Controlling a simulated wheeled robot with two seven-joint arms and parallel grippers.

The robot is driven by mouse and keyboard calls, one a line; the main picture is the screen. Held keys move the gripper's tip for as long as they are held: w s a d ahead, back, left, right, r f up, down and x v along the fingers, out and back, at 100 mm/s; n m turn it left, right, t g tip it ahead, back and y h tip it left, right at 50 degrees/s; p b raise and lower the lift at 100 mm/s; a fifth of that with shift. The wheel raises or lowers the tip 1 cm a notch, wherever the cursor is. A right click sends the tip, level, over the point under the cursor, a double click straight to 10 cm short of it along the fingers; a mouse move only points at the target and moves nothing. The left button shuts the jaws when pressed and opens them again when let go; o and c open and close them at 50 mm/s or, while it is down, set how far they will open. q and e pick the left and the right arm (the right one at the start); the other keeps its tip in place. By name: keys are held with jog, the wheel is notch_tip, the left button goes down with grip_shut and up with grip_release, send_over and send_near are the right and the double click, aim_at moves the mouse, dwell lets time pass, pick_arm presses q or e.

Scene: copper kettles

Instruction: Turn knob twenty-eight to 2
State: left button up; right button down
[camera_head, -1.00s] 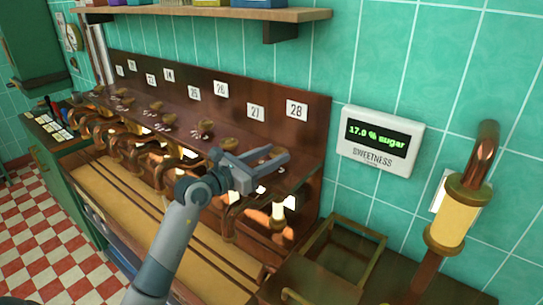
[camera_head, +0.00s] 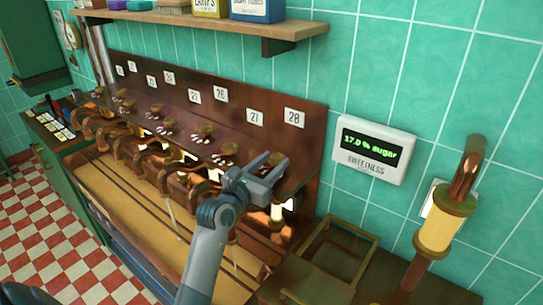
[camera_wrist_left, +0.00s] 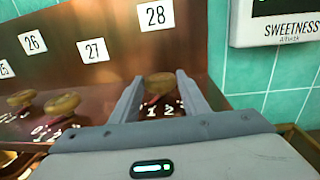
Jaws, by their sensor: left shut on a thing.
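Knob twenty-eight (camera_head: 277,158) is a round brass-brown knob on the copper panel, below the white label 28 (camera_head: 294,117). My left gripper (camera_head: 268,166) reaches it from the front, its fingers on either side of the knob. In the left wrist view the knob (camera_wrist_left: 158,82) sits between the two grey fingertips, and the gripper is shut on it. A reddish pointer and the white digits 1 and 2 show just below the knob; the fingers hide part of the scale. My right gripper is not in view.
Knob twenty-seven (camera_head: 229,149) is close on the left, with more knobs and copper taps beyond. A sweetness display (camera_head: 371,149) reading 17.0 % sugar hangs on the tiled wall. A brass-and-copper column (camera_head: 445,225) stands at right. A shelf (camera_head: 200,22) runs above.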

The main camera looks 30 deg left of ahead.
pick_arm(q)
jog(key=shift+r+n+y+p, duration=0.25)
jog(key=shift+n+y+p, duration=0.2)
jog(key=shift+y, duration=0.25)
jog(key=shift+d+f+y, duration=0.1)
jog(key=shift+f+y, duration=0.05)
jog(key=shift+y, duration=0.15)
jog(key=o, duration=1.1)
jog(key=shift+c, duration=0.2)
jog(key=shift+s+f, duration=0.1)
